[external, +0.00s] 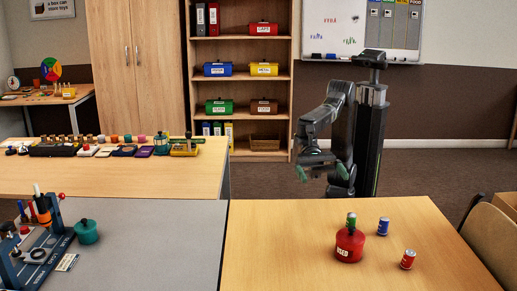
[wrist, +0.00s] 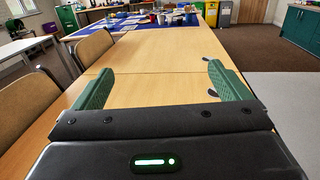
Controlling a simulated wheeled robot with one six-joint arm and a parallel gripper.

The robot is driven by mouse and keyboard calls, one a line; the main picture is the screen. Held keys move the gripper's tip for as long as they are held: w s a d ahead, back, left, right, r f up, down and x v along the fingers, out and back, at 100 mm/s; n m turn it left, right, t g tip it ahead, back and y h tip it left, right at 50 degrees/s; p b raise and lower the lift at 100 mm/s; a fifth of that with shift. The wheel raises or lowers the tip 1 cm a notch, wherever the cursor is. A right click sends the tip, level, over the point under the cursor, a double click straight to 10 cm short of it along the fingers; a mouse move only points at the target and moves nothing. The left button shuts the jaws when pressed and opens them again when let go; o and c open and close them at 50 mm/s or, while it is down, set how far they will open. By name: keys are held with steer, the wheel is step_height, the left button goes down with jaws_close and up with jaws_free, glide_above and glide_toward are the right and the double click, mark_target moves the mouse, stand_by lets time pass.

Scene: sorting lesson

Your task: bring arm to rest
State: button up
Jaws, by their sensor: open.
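My arm is folded beside its dark column in the external view. My gripper (external: 321,172) has green fingers and hangs past the far edge of the right wooden table (external: 290,235). In the wrist view my gripper (wrist: 152,88) shows its two green fingers wide apart with nothing between them. A bare wooden tabletop (wrist: 155,62) lies beyond the fingers. I cannot tell from these frames whether the arm is moving.
A chair (external: 492,240) is at the right. Chairs (wrist: 95,47) line the left in the wrist view.

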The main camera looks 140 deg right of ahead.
steer(key=w+d+m+t+h, duration=0.3)
steer(key=d+m+h, duration=0.2)
steer(key=d, duration=1.4)
steer(key=w+d+m+t+h, duration=0.4)
steer(key=d+h, duration=0.4)
steer(key=d, duration=1.1)
steer(key=shift+w+m, duration=0.15)
steer(key=shift+m, duration=0.35)
steer(key=shift+d, duration=0.1)
